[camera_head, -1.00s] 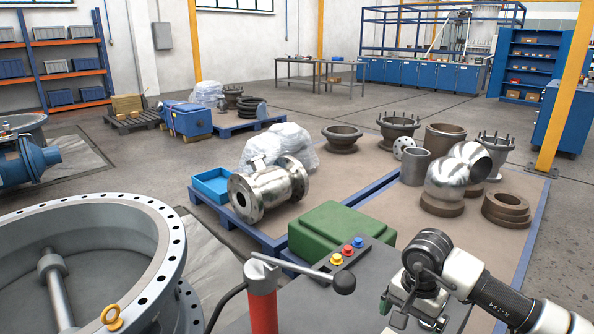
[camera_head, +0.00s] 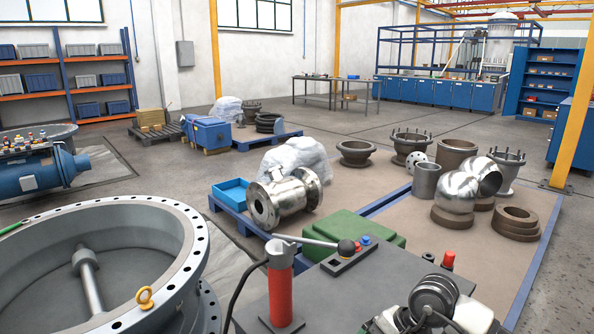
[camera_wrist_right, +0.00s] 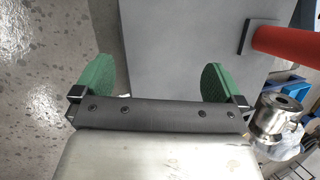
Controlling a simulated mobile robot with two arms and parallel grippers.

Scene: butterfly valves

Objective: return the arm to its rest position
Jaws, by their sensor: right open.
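My right arm (camera_head: 430,310) shows at the bottom right of the head view, low beside the grey bench top (camera_head: 395,285); its fingers are not clear there. In the right wrist view my right gripper (camera_wrist_right: 160,82) has its two green pads wide apart with nothing between them. The grey bench surface (camera_wrist_right: 180,40) lies beyond the fingers. A red cylinder (camera_wrist_right: 290,43) stands on it at the upper right, apart from the right finger. My left gripper is not in view.
A large grey flanged valve ring (camera_head: 185,270) fills the lower left. A button box (camera_head: 345,260) and a red knob (camera_head: 448,260) sit on the bench. Behind are a green block (camera_head: 345,228), a steel valve (camera_head: 285,198) and several pipe fittings.

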